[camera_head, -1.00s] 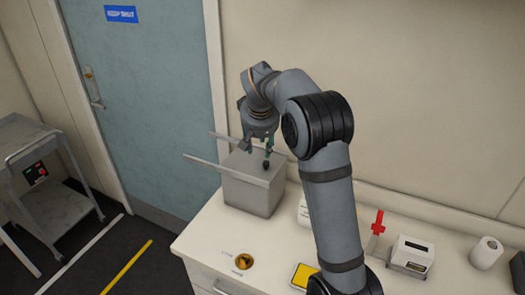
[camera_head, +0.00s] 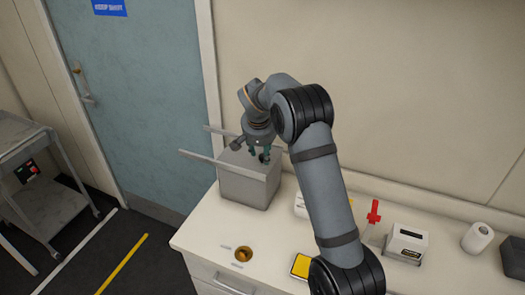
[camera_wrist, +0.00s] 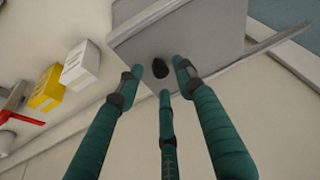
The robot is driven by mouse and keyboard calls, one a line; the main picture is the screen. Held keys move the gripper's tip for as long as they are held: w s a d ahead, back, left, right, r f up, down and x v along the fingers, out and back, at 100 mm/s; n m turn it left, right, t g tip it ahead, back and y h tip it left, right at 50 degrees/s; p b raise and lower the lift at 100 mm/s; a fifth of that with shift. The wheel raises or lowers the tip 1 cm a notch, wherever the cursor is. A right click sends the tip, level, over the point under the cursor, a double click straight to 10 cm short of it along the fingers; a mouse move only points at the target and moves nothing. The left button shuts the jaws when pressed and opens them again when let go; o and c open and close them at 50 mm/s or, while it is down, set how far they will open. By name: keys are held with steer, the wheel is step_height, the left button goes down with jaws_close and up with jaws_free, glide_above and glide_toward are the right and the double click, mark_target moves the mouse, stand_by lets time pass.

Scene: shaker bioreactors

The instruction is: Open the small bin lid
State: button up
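The small bin is a grey box (camera_head: 247,190) standing at the left end of the white counter, against the wall. Its flat grey lid (camera_wrist: 200,55) lies closed on top and carries a small black knob (camera_wrist: 160,71). My three-fingered gripper (camera_head: 258,154) points down over the lid. In the wrist view the green fingertips of my gripper (camera_wrist: 159,76) are spread around the knob, with gaps visible between them and it. I cannot tell how far the tips are above the lid.
A thin grey bar (camera_head: 208,163) juts left from the bin. A round hole with a yellowish rim (camera_head: 243,254) is in the counter. A yellow-topped box (camera_head: 302,266), a red cross-shaped item (camera_head: 374,212) and a white device (camera_head: 407,243) stand to the right.

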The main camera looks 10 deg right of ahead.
steer(key=shift+w+a+f, duration=0.15)
steer(key=shift+w+f, duration=0.15)
steer(key=shift+f, duration=0.35)
steer(key=shift+c, duration=0.5)
steer(key=shift+r, duration=0.1)
steer(key=c, duration=0.8)
jaws_close()
steer(key=shift+w, duration=0.1)
